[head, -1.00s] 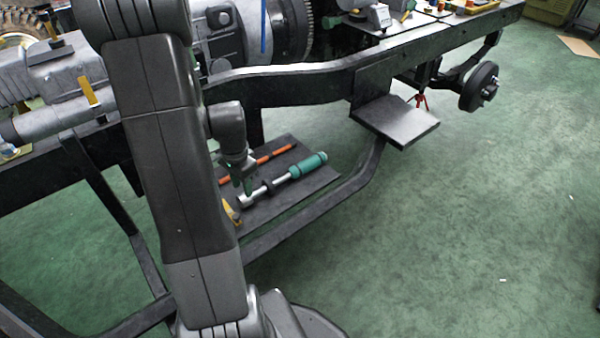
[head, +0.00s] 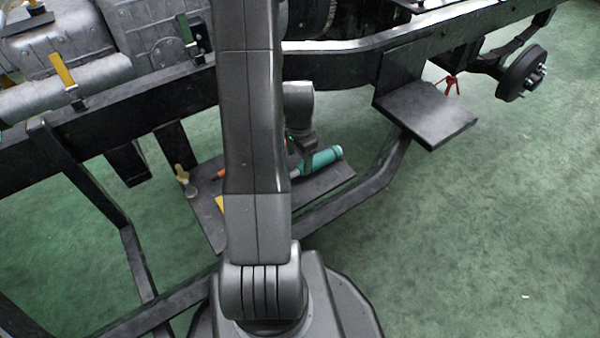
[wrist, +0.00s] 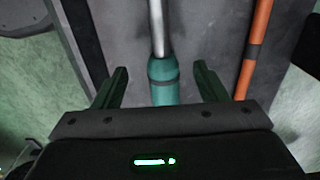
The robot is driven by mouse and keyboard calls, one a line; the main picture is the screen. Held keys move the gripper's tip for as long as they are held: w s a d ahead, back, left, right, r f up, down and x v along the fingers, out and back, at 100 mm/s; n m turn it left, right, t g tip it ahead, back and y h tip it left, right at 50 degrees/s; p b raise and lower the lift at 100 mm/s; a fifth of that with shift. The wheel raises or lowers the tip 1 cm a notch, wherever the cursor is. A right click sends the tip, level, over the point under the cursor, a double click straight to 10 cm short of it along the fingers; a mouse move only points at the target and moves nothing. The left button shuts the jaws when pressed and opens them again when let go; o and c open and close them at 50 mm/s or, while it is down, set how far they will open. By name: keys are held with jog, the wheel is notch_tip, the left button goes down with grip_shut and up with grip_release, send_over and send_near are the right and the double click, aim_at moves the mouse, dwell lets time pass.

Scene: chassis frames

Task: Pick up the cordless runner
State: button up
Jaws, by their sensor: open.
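A tool with a teal handle and a silver shaft, which I take for the cordless runner (head: 322,159), lies on the dark board under the chassis frame. In the head view my arm hides much of its left part. In the wrist view the teal part of the runner (wrist: 163,85) lies between the two green fingers of my gripper (wrist: 160,70), with a gap on both sides. The silver shaft runs away to the top of that view. My gripper is open and empty. Its height above the tool is hard to tell.
The dark board (head: 318,196) also carries an orange bar (wrist: 255,50), right of the runner in the wrist view, and a yellow-topped piece (head: 182,175). The chassis rail (head: 350,52), a plate (head: 428,112) and a slanted beam (head: 365,192) surround it. Green floor is clear at right.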

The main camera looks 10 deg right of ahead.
aim_at(300, 168)
jog(key=shift+w+d+f+b, duration=0.1)
jog(key=shift+f+b, duration=0.6)
jog(key=shift+f, duration=0.7)
jog(key=shift+w+d+f+b, duration=0.1)
jog(key=shift+f+b, duration=0.55)
jog(key=shift+f, duration=0.7)
jog(key=shift+r, duration=0.1)
jog(key=shift+c, duration=0.5)
grip_shut()
